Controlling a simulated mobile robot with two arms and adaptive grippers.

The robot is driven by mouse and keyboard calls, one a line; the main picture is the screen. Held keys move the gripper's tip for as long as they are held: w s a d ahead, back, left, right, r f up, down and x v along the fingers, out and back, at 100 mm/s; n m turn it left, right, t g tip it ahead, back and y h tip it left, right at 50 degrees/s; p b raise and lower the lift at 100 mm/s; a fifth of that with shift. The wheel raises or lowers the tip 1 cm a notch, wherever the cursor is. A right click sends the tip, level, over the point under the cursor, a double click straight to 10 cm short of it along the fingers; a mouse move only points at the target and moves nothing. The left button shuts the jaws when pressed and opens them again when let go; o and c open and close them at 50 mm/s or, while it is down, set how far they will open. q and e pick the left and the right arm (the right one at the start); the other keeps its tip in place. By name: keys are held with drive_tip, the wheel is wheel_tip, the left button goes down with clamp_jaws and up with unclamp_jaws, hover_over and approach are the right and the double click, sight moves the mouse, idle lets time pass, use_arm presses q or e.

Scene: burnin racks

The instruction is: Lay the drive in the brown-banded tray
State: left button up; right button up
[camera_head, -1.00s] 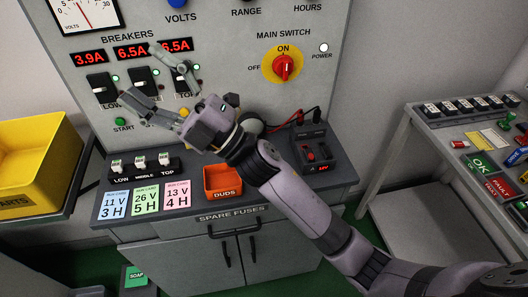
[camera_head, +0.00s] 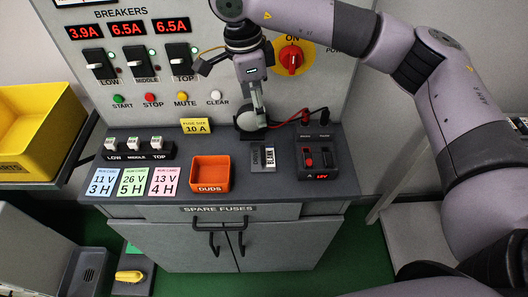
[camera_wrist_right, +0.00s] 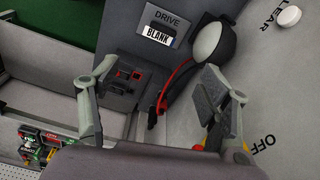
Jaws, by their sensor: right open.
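A small dark grey piece marked DRIVE with a white BLANK label (camera_head: 269,157) lies on the grey bench, right of the orange bin. It also shows in the right wrist view (camera_wrist_right: 160,36); I take it for the drive. My right gripper (camera_head: 230,82) is open and empty in front of the panel, above and behind the drive. In the right wrist view its spread fingers (camera_wrist_right: 160,92) have nothing between them, and the drive lies beyond them. I see no brown-banded tray in these views. My left gripper is out of view.
A round white lamp-like thing (camera_head: 248,121) and a black tester (camera_head: 317,157) with red leads flank the drive. An orange DUDS bin (camera_head: 210,187), cards and small switches (camera_head: 134,156) fill the left bench. A yellow bin (camera_head: 45,120) stands farther left.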

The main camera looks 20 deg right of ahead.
drive_tip(key=p, duration=0.3)
hover_over(263, 152)
drive_tip(key=f, duration=1.1)
drive_tip(key=shift+s+a+f, duration=0.2)
drive_tip(key=shift+s+a, duration=0.1)
drive_tip(key=shift+s, duration=0.1)
drive_tip(key=shift+f+p, duration=0.4)
drive_tip(key=shift+f, duration=0.15)
drive_tip(key=f, duration=0.1)
drive_tip(key=f+p, duration=0.1)
drive_tip(key=f, duration=0.1)
drive_tip(key=shift+w+d+f, duration=0.15)
drive_tip(key=shift+w+f, duration=0.15)
drive_tip(key=shift+f, duration=0.45)
drive_tip(key=c, duration=1.4)
drive_tip(key=shift+r, duration=0.15)
